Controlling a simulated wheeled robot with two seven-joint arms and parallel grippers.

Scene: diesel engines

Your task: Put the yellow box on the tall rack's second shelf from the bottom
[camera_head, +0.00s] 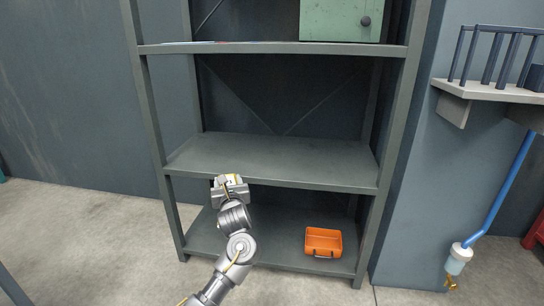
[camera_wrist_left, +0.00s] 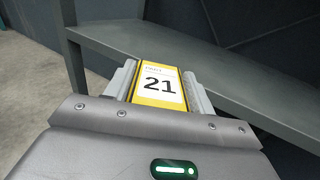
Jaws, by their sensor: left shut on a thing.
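My left gripper (camera_head: 229,186) is shut on the yellow box (camera_wrist_left: 155,84), which carries a white label reading 21. In the left wrist view the box sits between the two fingers of the left gripper (camera_wrist_left: 157,82). In the head view only a small part of the box (camera_head: 233,179) shows above the gripper. The gripper is at the front edge of the tall rack's (camera_head: 153,105) second shelf from the bottom (camera_head: 285,160), toward its left side. Whether the box touches the shelf cannot be told. My right gripper is not in view.
The second shelf looks bare. An orange case (camera_head: 323,242) sits on the bottom shelf, right of my arm. A green cabinet (camera_head: 335,20) stands on the shelf above. A wall ledge with blue bars (camera_head: 490,90) and a blue pipe (camera_head: 503,187) are at the right.

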